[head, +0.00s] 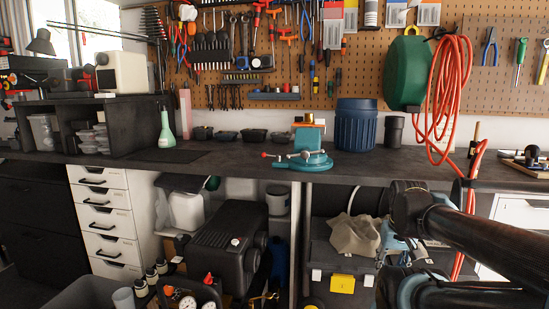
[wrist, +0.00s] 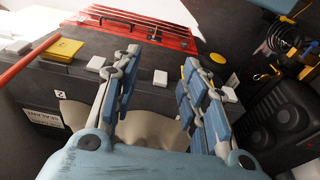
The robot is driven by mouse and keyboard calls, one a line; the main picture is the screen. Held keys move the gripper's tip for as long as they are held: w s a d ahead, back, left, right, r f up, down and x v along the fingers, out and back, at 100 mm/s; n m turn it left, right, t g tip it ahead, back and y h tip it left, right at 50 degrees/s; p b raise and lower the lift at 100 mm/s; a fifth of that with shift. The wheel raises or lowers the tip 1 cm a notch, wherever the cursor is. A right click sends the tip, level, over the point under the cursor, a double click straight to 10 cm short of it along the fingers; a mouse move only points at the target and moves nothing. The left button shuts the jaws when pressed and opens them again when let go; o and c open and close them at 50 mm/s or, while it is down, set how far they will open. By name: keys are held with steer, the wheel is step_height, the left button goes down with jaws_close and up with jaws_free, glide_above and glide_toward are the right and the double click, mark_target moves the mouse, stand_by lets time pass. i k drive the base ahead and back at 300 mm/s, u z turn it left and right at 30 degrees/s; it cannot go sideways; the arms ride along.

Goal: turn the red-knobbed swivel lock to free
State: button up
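A teal bench vise (head: 310,165) stands on the dark bench top, near its front edge. The swivel lock's red knob (head: 264,155) sticks out at the left of its base, on a short lever. A grey handle with light ends crosses the vise's front. My gripper (wrist: 158,65) is open and empty, its two blue-padded fingers spread apart in the wrist view. It is below bench height, to the right of the vise and well apart from it, in front of a beige cloth (head: 354,236). The vise and knob do not show in the wrist view.
The bench's front edge lies between my gripper and the vise. A blue ribbed bin (head: 356,125) stands behind the vise. A red hose (head: 447,95) hangs at the right. A dark case (head: 341,261) with a yellow label sits under the bench.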

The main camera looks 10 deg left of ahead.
mark_target(278, 157)
steer(key=u, duration=0.95)
steer(key=k, duration=1.25)
steer(key=z, duration=0.3)
steer(key=i, duration=1)
